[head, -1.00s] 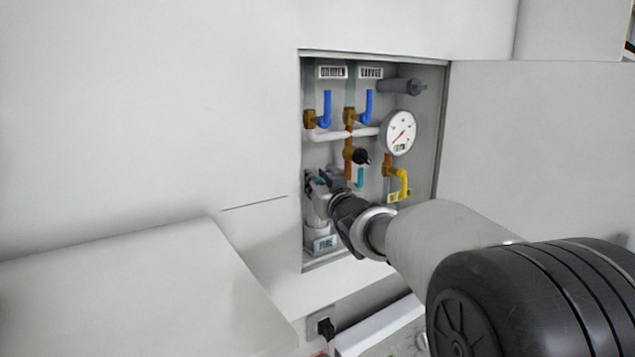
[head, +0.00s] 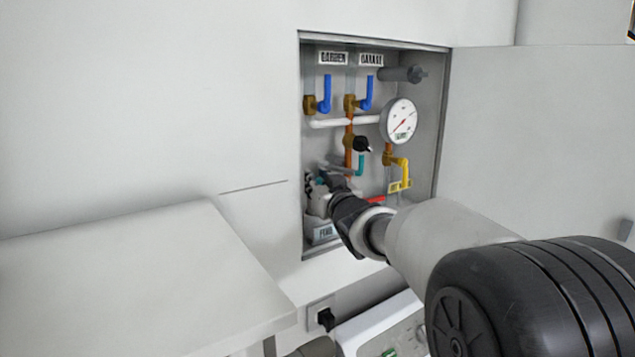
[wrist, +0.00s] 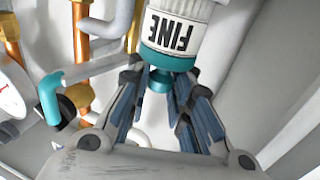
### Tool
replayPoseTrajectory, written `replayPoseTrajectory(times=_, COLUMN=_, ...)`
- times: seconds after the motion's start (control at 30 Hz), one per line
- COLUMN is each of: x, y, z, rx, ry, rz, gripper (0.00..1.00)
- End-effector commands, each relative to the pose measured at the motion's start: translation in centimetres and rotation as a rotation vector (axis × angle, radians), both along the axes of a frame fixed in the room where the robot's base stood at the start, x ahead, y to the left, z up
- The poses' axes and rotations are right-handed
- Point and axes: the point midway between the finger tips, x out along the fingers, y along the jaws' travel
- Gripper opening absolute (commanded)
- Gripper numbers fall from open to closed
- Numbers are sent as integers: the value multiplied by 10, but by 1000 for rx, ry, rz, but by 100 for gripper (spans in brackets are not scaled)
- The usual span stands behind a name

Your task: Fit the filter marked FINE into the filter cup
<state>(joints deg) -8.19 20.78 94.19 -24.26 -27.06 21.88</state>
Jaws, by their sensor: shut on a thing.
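The filter marked FINE (wrist: 175,38) is in the wrist view. It has a white body, a teal band and a teal knob, and its lettering appears upside down. My gripper (wrist: 160,84) is shut on the teal knob, fingers on both sides of it. In the head view my gripper (head: 326,188) is inside the wall cabinet at its lower left. A white part (head: 318,206) shows below it, largely hidden by the fingers.
Around the gripper are a pressure gauge (head: 399,121), blue levers (head: 326,92), a yellow lever (head: 401,172), a teal lever (wrist: 50,98) and copper pipes (wrist: 81,35). The open cabinet door (head: 540,130) stands at right. A white countertop (head: 130,275) lies at lower left.

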Motion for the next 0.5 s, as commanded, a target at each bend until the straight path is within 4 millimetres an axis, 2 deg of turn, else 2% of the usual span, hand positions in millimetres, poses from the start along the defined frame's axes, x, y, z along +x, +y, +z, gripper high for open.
replayPoseTrajectory(times=0.2, x=0, y=0, z=1, rx=1, ry=-2, rz=0, gripper=0)
replayPoseTrajectory(times=0.23, x=0, y=0, z=1, rx=1, ry=-2, rz=0, gripper=20)
replayPoseTrajectory(times=0.5, x=0, y=0, z=1, rx=0, ry=-1, rz=0, gripper=38)
